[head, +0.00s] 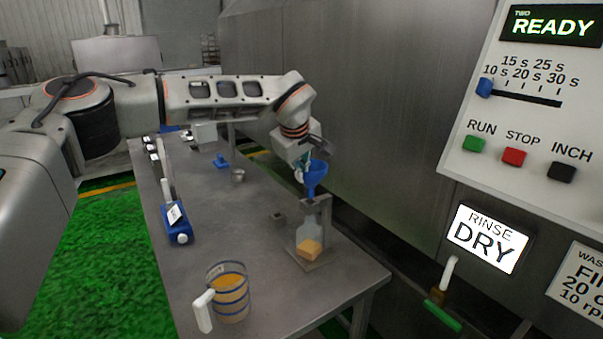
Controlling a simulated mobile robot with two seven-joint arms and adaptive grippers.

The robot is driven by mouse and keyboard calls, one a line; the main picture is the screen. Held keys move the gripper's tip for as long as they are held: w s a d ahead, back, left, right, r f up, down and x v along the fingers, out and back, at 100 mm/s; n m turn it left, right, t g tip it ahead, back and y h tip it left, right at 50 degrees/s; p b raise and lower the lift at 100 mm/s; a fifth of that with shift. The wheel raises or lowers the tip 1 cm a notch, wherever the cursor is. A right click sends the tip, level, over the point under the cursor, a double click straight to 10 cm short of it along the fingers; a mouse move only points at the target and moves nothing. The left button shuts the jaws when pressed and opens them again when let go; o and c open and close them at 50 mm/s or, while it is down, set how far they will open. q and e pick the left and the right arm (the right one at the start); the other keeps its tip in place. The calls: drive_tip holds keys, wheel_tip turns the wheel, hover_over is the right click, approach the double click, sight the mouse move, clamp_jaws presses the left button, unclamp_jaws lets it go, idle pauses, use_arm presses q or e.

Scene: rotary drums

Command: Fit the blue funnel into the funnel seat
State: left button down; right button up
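The blue funnel (314,177) is upright above the metal stand at the right side of the table. My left gripper (305,166) is at the funnel's rim, pointing down, and appears to grip it; its fingertips are small and partly hidden. The funnel seat (317,203) is the top plate of the stand, directly under the funnel's spout. I cannot tell whether the spout is inside the seat or just above it. A clear bottle (310,238) with amber contents stands beneath the seat on the stand's base. My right gripper is not in view.
A measuring jug (229,292) with amber liquid stands at the table's near end. A blue device (178,225) sits at the left edge. A small metal cup (238,175) and a blue item (221,160) stand farther back. A control panel (530,110) is at the right.

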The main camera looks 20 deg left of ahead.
use_arm(q)
drive_tip(key=shift+f+b, duration=0.45)
drive_tip(key=shift+f, duration=0.5)
drive_tip(key=shift+f+b, duration=0.6)
drive_tip(key=shift+f, duration=0.85)
drive_tip(key=c, duration=2.2)
unclamp_jaws()
drive_tip(key=v, duration=1.2)
drive_tip(key=shift+r, duration=0.1)
